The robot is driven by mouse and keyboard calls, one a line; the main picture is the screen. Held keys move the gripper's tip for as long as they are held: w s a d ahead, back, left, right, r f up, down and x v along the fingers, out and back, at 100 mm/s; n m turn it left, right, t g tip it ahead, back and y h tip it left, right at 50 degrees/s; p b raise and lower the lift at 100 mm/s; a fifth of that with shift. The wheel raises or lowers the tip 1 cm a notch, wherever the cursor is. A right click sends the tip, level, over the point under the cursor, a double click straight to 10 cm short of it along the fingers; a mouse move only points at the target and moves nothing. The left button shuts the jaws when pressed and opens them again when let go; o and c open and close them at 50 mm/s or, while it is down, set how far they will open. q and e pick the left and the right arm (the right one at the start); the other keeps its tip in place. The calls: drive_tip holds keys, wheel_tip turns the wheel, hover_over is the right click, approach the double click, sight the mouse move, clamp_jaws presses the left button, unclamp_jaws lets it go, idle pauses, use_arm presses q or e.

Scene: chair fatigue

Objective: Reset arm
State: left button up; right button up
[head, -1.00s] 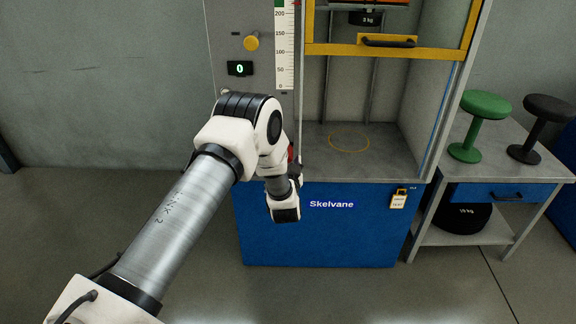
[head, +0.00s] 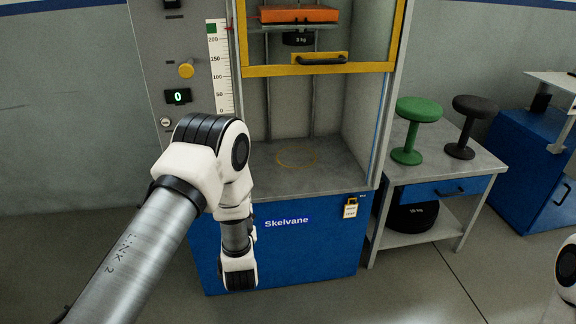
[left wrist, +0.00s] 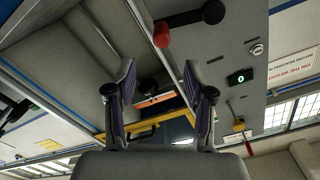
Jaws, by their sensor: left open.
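My left arm reaches in from the left in the head view. Its wrist end (head: 238,268) hangs in front of the blue base of the Skelvane test machine (head: 320,255), and the fingers are hard to make out there. In the left wrist view my left gripper (left wrist: 160,88) is open, with nothing between its two fingers. A red-ended lever with a black arm (left wrist: 190,18) shows beyond the fingers. Of my right arm, only a white part shows at the right edge of the head view; its gripper is out of view.
A yellow-framed guard (head: 318,70) is raised above the machine's empty grey bed (head: 325,165). A green stool (head: 417,112) and a black stool (head: 470,125) stand on a side table (head: 455,160). Open floor lies in front.

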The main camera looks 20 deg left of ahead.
use_arm(q)
drive_tip(key=s+d+f+g+h+p, duration=0.3)
drive_tip(key=s+d+g, duration=0.1)
drive_tip(key=s, duration=0.7)
drive_tip(key=s+d+f+g+h+p, duration=0.3)
drive_tip(key=s+g, duration=0.3)
drive_tip(key=s, duration=0.6)
drive_tip(key=s+d+f+g+h+p, duration=0.3)
drive_tip(key=s+d+f+g+p, duration=0.1)
drive_tip(key=s, duration=0.8)
drive_tip(key=shift+d+f+g+h+p, duration=0.2)
drive_tip(key=shift+d+g+h+p, duration=0.2)
drive_tip(key=shift+d+g+p, duration=0.25)
